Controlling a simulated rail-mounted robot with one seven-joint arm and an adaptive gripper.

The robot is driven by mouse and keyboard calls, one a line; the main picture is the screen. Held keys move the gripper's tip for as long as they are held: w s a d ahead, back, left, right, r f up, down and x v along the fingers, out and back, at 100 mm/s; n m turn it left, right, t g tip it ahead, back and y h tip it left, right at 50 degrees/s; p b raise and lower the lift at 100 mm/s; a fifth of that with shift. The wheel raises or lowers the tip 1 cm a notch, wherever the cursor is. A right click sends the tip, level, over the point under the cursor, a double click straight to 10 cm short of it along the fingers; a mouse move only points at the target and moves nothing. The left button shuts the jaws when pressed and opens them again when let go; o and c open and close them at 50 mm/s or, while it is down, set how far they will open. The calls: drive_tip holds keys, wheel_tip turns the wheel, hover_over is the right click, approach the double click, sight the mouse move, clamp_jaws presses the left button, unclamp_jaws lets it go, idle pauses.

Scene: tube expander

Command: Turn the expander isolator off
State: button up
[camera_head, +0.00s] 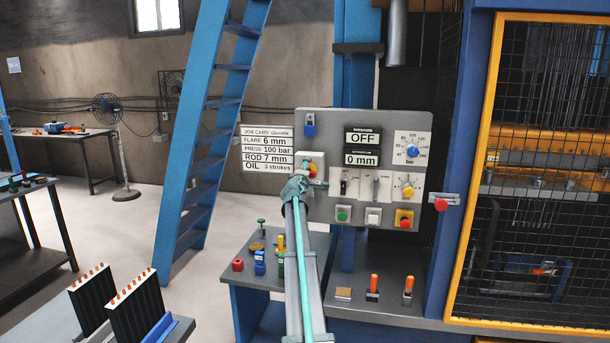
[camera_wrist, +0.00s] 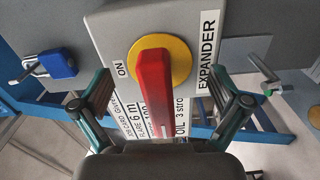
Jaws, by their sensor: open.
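The expander isolator is a grey box (camera_wrist: 112,24) with a yellow disc (camera_wrist: 181,52) and a red handle (camera_wrist: 155,90), seen close in the wrist view. The handle extends downward in that picture, toward the camera. An "ON" label (camera_wrist: 120,70) lies left of the disc and an "EXPANDER" label (camera_wrist: 207,55) right of it. In the head view the isolator box (camera_head: 311,157) is partly hidden behind my gripper (camera_head: 302,184). In the wrist view my gripper (camera_wrist: 165,88) is open, one finger on each side of the handle, with visible gaps.
A blue padlock (camera_wrist: 58,65) hangs left of the isolator in the wrist view; a metal lever (camera_wrist: 265,80) juts out at right. The control panel (camera_head: 340,120) carries a display (camera_head: 362,138) reading OFF, a 0 mm readout, knobs and buttons. A mesh cage (camera_head: 530,180) stands right.

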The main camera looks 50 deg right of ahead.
drive_tip(key=shift+a, duration=0.1)
drive_tip(key=v, duration=0.6)
drive_tip(key=shift+s+a+b, duration=0.25)
drive_tip(key=shift+a+b, duration=0.1)
drive_tip(key=shift+b, duration=0.1)
idle(0.4)
